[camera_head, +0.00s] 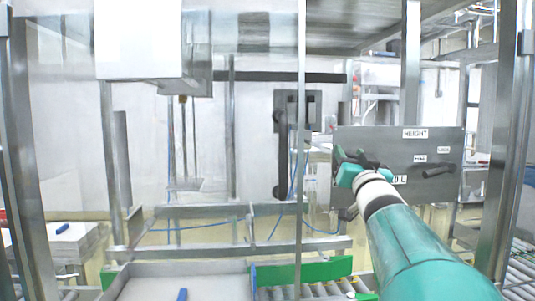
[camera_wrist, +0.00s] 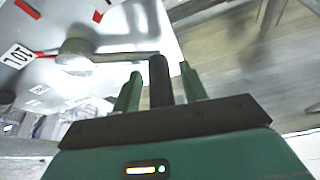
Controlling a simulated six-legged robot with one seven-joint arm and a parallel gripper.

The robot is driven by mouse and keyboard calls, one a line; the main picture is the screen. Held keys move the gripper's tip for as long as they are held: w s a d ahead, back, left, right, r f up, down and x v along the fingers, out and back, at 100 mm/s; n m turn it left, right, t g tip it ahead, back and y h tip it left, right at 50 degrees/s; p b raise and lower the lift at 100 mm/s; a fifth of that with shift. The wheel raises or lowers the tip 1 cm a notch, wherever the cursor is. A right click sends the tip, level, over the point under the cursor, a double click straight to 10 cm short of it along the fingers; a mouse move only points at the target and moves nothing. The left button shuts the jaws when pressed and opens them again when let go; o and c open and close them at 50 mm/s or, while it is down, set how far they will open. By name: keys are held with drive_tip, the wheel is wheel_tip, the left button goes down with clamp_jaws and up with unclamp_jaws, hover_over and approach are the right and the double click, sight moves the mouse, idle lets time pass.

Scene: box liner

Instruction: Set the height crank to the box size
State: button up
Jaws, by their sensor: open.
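The grey control panel (camera_head: 400,145) marked HEIGHT stands at the right in the head view. My gripper (camera_head: 347,165) is at its left part and covers much of the crank there. In the wrist view the crank hub (camera_wrist: 78,53) sits on the panel face, with its metal arm (camera_wrist: 120,57) reaching right. The dark crank handle (camera_wrist: 160,85) stands between the two green fingers of my gripper (camera_wrist: 162,70). The fingers are open, with gaps visible on both sides of the handle. A 10 L label (camera_wrist: 17,56) and red marks lie around the hub.
A black lock lever (camera_head: 438,171) with small labels is on the panel's right side. A metal post (camera_head: 301,120) stands left of my gripper. A white box-like housing (camera_head: 138,40) hangs at upper left. Rollers and a green plate (camera_head: 325,270) lie below.

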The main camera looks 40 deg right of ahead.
drive_tip(key=shift+w+d, duration=0.1)
drive_tip(key=shift+w, duration=0.15)
drive_tip(key=shift+s+r, duration=0.1)
clamp_jaws()
